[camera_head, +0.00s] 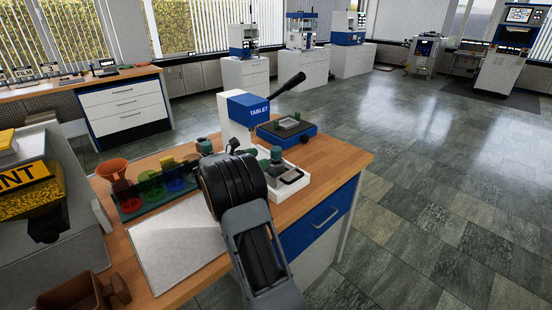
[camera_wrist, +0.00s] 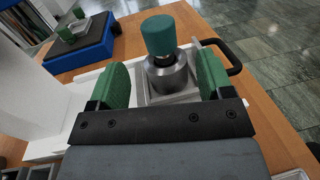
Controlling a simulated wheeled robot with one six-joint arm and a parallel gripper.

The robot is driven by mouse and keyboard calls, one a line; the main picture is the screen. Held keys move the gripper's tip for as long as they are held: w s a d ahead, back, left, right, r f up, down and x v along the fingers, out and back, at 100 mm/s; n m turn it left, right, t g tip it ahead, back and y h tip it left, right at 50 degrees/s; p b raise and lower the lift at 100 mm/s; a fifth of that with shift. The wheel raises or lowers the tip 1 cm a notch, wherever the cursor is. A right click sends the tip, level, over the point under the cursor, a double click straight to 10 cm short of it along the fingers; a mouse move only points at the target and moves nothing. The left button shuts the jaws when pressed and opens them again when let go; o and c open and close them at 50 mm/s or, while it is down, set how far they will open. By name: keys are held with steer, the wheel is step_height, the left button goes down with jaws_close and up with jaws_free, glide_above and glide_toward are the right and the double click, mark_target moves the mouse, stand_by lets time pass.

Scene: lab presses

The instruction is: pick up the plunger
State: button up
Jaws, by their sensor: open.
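The plunger, with a green cylindrical knob (camera_wrist: 158,36) on a round metal body (camera_wrist: 168,73), stands upright on a grey square plate in a white tray (camera_wrist: 88,103). My gripper (camera_wrist: 162,80) is open, its two green-padded fingers apart. In the wrist view the metal body shows in the gap between the pads, nearer the right pad, with no contact visible. In the head view a green knob (camera_head: 276,153) shows just right of my wrist, which hides much of the tray and my gripper.
A blue-and-white tablet press (camera_head: 247,108) with a black lever stands behind, beside a blue unit (camera_head: 288,133). Coloured funnels and a green rack (camera_head: 150,192) stand left on the wooden bench (camera_head: 340,158). A pale board (camera_head: 178,240) lies in front. The tray has a black handle (camera_wrist: 226,56).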

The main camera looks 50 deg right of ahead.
mark_target(276, 153)
steer(key=shift+f+p+x, duration=0.1)
steer(key=shift+p+x, duration=0.05)
steer(key=shift+x, duration=1.85)
steer(key=shift+f+p+x, duration=0.15)
steer(key=shift+x, duration=1.8)
steer(key=shift+w+r, duration=0.1)
steer(key=c, duration=1.2)
